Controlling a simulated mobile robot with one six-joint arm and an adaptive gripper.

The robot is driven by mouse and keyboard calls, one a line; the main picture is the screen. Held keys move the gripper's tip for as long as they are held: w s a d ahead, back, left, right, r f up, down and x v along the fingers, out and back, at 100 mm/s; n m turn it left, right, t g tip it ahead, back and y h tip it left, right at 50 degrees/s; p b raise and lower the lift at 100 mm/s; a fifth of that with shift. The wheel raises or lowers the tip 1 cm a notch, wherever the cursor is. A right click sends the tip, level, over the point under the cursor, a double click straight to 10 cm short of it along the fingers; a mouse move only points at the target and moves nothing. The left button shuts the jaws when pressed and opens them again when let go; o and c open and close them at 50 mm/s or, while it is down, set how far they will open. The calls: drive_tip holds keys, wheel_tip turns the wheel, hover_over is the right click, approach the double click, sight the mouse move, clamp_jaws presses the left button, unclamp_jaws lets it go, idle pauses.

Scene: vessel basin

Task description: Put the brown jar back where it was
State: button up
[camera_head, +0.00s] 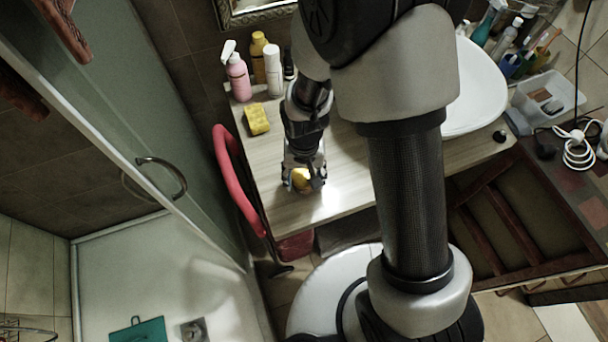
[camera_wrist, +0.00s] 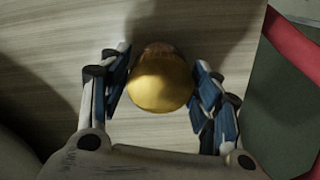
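A round thing with a smooth yellow top (camera_wrist: 161,82) and a brown edge (camera_wrist: 158,48) sits between my fingers in the wrist view. It may be the brown jar seen from above; most of its body is hidden under the yellow top. In the head view it shows as a small yellow shape (camera_head: 301,178) at the near left part of the wooden counter. My gripper (camera_head: 304,180) points down over it. In the wrist view the blue-padded fingers of my gripper (camera_wrist: 162,85) stand on both sides, very close to it. I cannot tell whether both fingers press on it.
The wooden counter (camera_head: 345,172) is clear around my gripper. A yellow sponge (camera_head: 257,119), a pink spray bottle (camera_head: 238,78), a yellow bottle (camera_head: 259,55) and a white can (camera_head: 273,70) stand behind.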

drive_tip(key=shift+o, duration=1)
wheel_tip(320, 180, up, 12)
drive_tip(key=p, duration=0.4)
drive_tip(key=shift+r, duration=0.25)
wheel_tip(320, 180, up, 6)
drive_tip(key=r+t, duration=0.1)
hover_over(304, 176)
drive_tip(key=d, duration=0.3)
drive_tip(key=s+d+r+t, duration=0.1)
drive_tip(key=s+d+r, duration=0.25)
drive_tip(key=r, duration=0.25)
drive_tip(key=s+d+r+t, duration=0.2)
drive_tip(key=s+d+r, duration=0.2)
drive_tip(key=s+r, duration=0.3)
drive_tip(key=s, duration=0.3)
drive_tip(key=shift+d+r+t, duration=0.2)
drive_tip(key=shift+r+t, duration=0.1)
drive_tip(key=shift+r, duration=0.1)
drive_tip(key=shift+w, duration=0.1)
